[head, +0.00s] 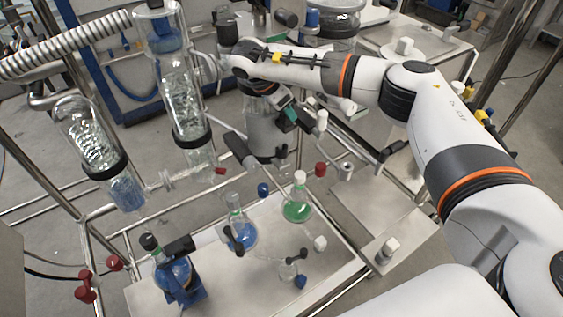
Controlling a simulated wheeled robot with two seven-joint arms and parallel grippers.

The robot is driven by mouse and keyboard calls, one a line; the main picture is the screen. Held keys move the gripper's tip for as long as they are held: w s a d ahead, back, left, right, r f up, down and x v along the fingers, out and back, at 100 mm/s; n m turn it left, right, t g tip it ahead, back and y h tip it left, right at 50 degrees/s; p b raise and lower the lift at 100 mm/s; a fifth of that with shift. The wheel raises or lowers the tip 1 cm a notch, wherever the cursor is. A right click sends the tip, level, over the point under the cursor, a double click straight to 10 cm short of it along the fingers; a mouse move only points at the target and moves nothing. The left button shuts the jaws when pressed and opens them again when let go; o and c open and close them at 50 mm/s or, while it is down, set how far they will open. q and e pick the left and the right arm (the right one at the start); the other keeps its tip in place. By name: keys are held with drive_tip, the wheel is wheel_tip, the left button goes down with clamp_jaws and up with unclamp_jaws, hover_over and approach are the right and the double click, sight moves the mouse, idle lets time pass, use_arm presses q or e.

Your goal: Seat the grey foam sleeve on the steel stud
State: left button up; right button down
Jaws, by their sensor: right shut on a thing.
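My right arm comes in from the right and reaches across the back of the bench. Its gripper (314,126) is small in the head view and shut on a pale grey cylinder, which I take to be the foam sleeve (321,119). The sleeve stands roughly upright in the jaws. A short metallic upright below and to the right of it looks like the steel stud (346,171), at the bench frame's right rail. The sleeve appears above and apart from it; the exact gap cannot be told. My left gripper is not in view.
Glass columns (186,100) stand at the left back. On the steel bench top (335,262) are a green flask (297,210), a blue flask (241,236) and a blue bottle (174,275). A red knob (320,169) sits close left of the stud. Black clamps reach inward.

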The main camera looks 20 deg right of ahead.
drive_tip(key=shift+s+f+b, duration=0.15)
drive_tip(key=shift+f+b, duration=0.2)
drive_tip(key=shift+f, duration=0.15)
idle(0.5)
drive_tip(key=c, duration=1.1)
unclamp_jaws()
drive_tip(key=shift+f, duration=0.1)
drive_tip(key=shift+o, duration=0.2)
drive_tip(key=shift+a, duration=0.1)
drive_tip(key=shift+a+r+b, duration=0.15)
drive_tip(key=shift+r+b, duration=0.15)
drive_tip(key=shift+r, duration=0.1)
drive_tip(key=b+v, duration=0.2)
drive_tip(key=v, duration=0.4)
drive_tip(key=shift+r, duration=0.4)
drive_tip(key=shift+a, duration=0.15)
